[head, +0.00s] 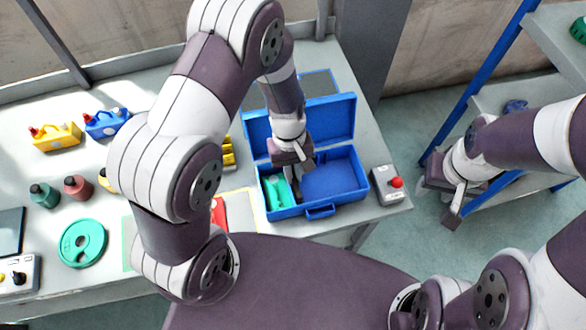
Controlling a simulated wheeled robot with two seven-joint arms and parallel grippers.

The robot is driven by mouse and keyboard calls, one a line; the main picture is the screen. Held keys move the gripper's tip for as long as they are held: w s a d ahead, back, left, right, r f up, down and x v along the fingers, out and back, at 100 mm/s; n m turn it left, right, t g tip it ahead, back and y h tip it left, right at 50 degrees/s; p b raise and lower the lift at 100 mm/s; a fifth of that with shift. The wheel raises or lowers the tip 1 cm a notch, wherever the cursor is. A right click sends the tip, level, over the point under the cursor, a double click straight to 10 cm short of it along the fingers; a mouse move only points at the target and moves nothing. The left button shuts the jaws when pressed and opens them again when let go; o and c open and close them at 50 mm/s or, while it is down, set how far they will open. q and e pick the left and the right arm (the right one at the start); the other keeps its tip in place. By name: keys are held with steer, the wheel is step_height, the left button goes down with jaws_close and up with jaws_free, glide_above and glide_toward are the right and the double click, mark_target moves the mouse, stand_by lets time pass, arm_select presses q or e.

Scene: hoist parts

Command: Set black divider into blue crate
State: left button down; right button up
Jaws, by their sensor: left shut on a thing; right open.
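The blue crate (352,190) stands open on the table, its lid raised at the back and its handle at the front. My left gripper (298,176) reaches down into it and is shut on the black divider (295,188). Only a dark sliver of the divider shows under the fingers, inside the crate between its left part and its wide right part. I cannot tell whether it touches the floor of the crate. A green part (276,192) lies in the left part. My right gripper (452,202) is open and empty, off the table near the shelf.
A grey box with a red button (387,184) stands right of the crate. Yellow (56,137) and blue (106,123) units, small jars and a green ring (82,244) are on the left. A blue-framed shelf (492,97) stands at right.

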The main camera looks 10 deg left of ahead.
arm_select(q)
steer(key=shift+f, duration=0.25)
steer(key=shift+f, duration=0.2)
stand_by(0.3)
steer(key=c, duration=0.7)
jaws_free()
